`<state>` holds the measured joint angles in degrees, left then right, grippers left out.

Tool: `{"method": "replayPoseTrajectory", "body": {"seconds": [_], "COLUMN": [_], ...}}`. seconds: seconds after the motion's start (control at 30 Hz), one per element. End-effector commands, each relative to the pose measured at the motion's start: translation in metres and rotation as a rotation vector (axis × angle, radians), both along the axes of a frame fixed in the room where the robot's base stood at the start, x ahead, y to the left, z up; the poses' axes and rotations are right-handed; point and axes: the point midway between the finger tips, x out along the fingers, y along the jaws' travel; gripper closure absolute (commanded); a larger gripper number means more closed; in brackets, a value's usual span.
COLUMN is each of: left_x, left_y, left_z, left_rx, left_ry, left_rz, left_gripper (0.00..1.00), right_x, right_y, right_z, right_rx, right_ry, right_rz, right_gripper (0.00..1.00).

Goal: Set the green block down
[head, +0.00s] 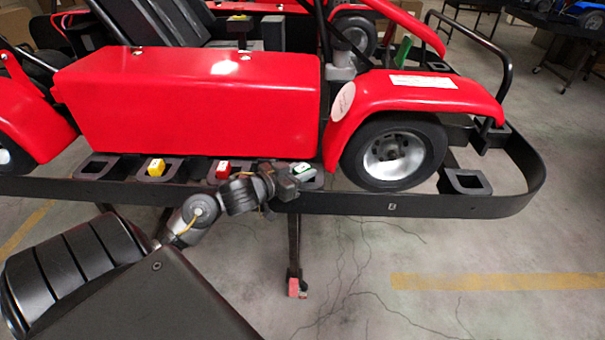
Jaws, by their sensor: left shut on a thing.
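My left gripper (293,177) reaches in from the lower left to the near rail of the kart stand. It is shut on the green block (303,169), a small block with a pale top. The block is at a black square holder (314,181) on the rail, just left of the front wheel. The fingers partly hide the block and holder, so I cannot tell whether the block touches it. My right gripper is not in view.
A yellow block (156,167) and a red block (222,170) sit in holders to the left. Empty holders show at the far left (97,167) and right (466,182). The red kart body (190,100) and front wheel (394,152) stand close behind the gripper.

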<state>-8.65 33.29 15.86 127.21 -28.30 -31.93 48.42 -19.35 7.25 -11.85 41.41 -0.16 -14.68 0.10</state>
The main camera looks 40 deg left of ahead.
Motion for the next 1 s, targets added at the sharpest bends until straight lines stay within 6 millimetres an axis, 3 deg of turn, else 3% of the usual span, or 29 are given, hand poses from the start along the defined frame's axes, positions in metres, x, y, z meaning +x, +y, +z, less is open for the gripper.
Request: {"method": "replayPoseTrajectory", "body": {"seconds": [0.07,0.1,0.27,0.43,0.63,1.0], "left_x": [0.0,0.0,0.0,0.0,-0.003,-0.068], "left_y": [0.0,0.0,-0.001,-0.001,0.001,0.009], "left_z": [-0.009,-0.01,-0.01,-0.009,-0.004,0.009], "left_rx": [-0.001,-0.001,-0.001,-0.001,0.001,0.001], "left_ry": [0.001,0.001,0.003,0.004,0.006,0.007], "left_rz": [0.0,0.0,-0.002,-0.002,0.001,0.0], "left_gripper": [0.95,0.72,0.52,0.52,0.52,0.52], "right_x": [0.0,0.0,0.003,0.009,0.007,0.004], "right_y": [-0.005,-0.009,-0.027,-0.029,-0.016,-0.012], "right_z": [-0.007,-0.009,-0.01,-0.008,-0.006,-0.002], "right_rx": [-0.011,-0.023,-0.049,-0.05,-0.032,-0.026], "right_ry": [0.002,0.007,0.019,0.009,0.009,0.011], "right_rz": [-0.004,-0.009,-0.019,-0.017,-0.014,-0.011], "right_gripper": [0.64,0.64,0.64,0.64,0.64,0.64]}}
